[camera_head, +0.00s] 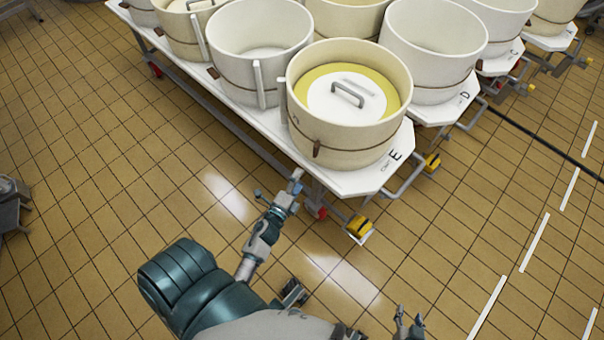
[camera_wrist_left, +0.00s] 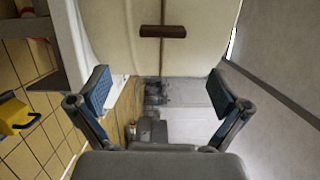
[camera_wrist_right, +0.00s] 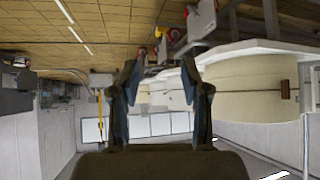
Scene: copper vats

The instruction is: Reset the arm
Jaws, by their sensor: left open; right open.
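My left arm comes in from the left in the head view. Its gripper (camera_head: 278,190) is beside the near long edge of the white vat cart marked E (camera_head: 372,180), close to the cart's edge; I cannot tell if it touches. In the left wrist view the left gripper (camera_wrist_left: 163,90) has its two blue-padded fingers wide apart with nothing between them, and a cream vat fills the background. My right gripper (camera_head: 408,318) is low at the bottom edge of the head view, over the floor. In the right wrist view its fingers (camera_wrist_right: 160,80) are apart and empty.
A cream vat with a yellow and white lid (camera_head: 320,105) stands at the cart's near end. An open vat (camera_head: 262,50) is behind it. Tiled floor (camera_head: 110,150) is free at left.

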